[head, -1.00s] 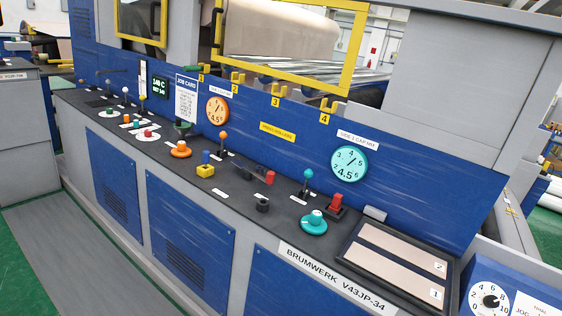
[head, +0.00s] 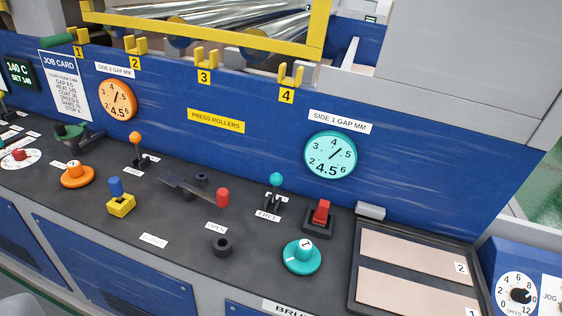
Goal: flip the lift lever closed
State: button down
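A flat dark lever (head: 190,188) with a red grip (head: 222,197) lies across the middle of the black console top. Its red end points right, just behind a small white label (head: 216,227) that seems to read OPEN. Another white label (head: 153,241), too small to read surely, lies further left and nearer the front. No readable name for the lever shows, but it is the one lever beside these two labels. My gripper is not in view.
A yellow block with a blue knob (head: 120,203) stands left of the lever. A black round socket (head: 222,245), a teal dial (head: 302,256), a teal-knobbed stick (head: 276,181) and a red switch (head: 320,213) stand around its right side. The blue panel (head: 260,135) rises behind.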

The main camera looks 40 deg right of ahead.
aim_at(222, 201)
jog(key=z, duration=0.4)
jog(key=i, duration=1)
jog(key=z, duration=0.45)
